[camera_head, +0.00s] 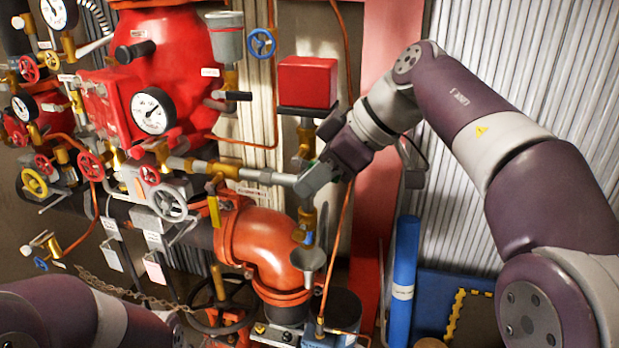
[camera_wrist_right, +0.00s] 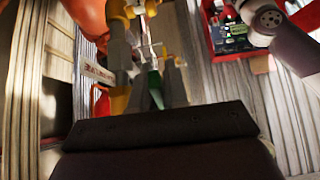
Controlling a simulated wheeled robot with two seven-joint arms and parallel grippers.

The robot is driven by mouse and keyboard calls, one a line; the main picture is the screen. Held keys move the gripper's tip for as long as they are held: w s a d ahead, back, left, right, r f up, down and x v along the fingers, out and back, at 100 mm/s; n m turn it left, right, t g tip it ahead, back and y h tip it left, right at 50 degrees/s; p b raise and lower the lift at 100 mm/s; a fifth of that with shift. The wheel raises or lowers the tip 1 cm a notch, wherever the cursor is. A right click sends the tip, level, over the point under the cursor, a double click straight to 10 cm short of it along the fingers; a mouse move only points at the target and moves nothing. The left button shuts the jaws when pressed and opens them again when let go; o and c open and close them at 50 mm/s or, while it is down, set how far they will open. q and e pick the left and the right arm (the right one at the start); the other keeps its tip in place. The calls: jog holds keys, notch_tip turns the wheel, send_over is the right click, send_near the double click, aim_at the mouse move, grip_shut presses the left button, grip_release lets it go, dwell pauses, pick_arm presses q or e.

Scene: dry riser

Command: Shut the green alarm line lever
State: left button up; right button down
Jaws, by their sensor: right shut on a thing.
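The green lever (camera_wrist_right: 155,88) shows in the right wrist view as a green handle between the two grey fingers of my right gripper (camera_wrist_right: 149,92). The gripper is shut on it. In the head view my right gripper (camera_head: 308,180) is at the brass and grey pipework just above the orange elbow pipe (camera_head: 270,250). There the gripper largely hides the lever, and I cannot tell its exact angle. My left arm enters at the lower left of the head view, but its gripper is not in view.
A red box (camera_head: 307,82) hangs above my right gripper, and a grey funnel (camera_head: 308,259) is below it. Gauges, handwheels and the red valve body (camera_head: 180,60) crowd the left. A blue cylinder (camera_head: 403,280) stands at the lower right, below my right arm.

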jog(key=shift+d+r+g+h, duration=0.1)
jog(key=shift+d+g+h, duration=0.15)
jog(key=shift+h, duration=0.65)
jog(key=c, duration=1.2)
grip_release()
jog(key=shift+a, duration=0.1)
